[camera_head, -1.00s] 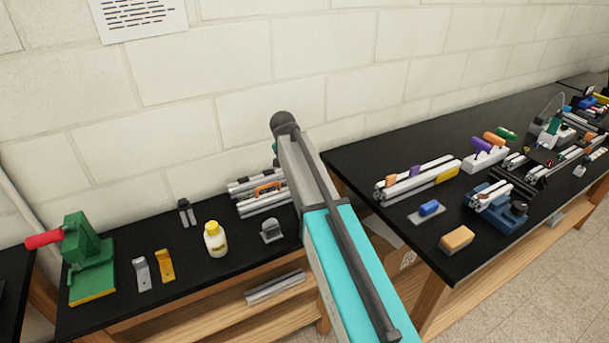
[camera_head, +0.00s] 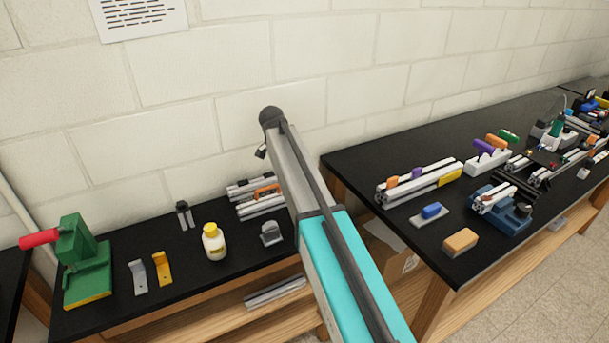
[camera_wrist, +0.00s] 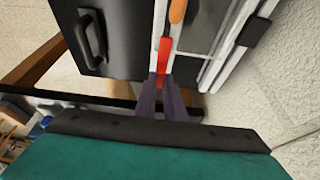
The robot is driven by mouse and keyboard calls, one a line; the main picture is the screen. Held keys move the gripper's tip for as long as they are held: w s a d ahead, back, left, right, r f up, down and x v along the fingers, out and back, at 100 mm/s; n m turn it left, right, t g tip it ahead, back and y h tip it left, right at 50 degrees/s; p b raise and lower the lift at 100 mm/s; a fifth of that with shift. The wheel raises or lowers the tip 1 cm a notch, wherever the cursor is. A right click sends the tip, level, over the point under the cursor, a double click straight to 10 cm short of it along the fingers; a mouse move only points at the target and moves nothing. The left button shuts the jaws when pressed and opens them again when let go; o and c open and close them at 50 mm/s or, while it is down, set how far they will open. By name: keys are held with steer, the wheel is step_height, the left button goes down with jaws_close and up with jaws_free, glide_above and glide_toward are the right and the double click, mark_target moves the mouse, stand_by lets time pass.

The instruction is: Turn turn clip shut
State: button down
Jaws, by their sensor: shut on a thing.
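My gripper (camera_wrist: 167,84) shows in the wrist view, its two dark purple fingers close together. They are shut on the end of a red turn clip (camera_wrist: 163,58). The clip lies lengthwise along a white extrusion bar (camera_wrist: 158,20), beside the edge of a black panel (camera_wrist: 125,40). An orange piece (camera_wrist: 178,10) sits just beyond the clip's far end. The fingers cover the near end of the clip. My gripper and the clip do not show in the head view, where only my arm is seen.
The black panel carries a black handle (camera_wrist: 90,38). More white extrusion and a black block (camera_wrist: 253,31) lie to the right. A second bench (camera_head: 350,160) at right is crowded.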

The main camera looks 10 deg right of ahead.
steer(key=shift+w+a+r, duration=0.15)
steer(key=shift+w+a, duration=0.05)
steer(key=c, duration=1.8)
jaws_free()
steer(key=shift+c, duration=0.2)
steer(key=shift+s, duration=0.1)
steer(key=b+v, duration=0.2)
steer(key=v, duration=1.1)
steer(key=shift+r+b, duration=0.25)
steer(key=shift+b, duration=0.15)
steer(key=shift+s+a, duration=0.1)
steer(key=shift+s, duration=0.05)
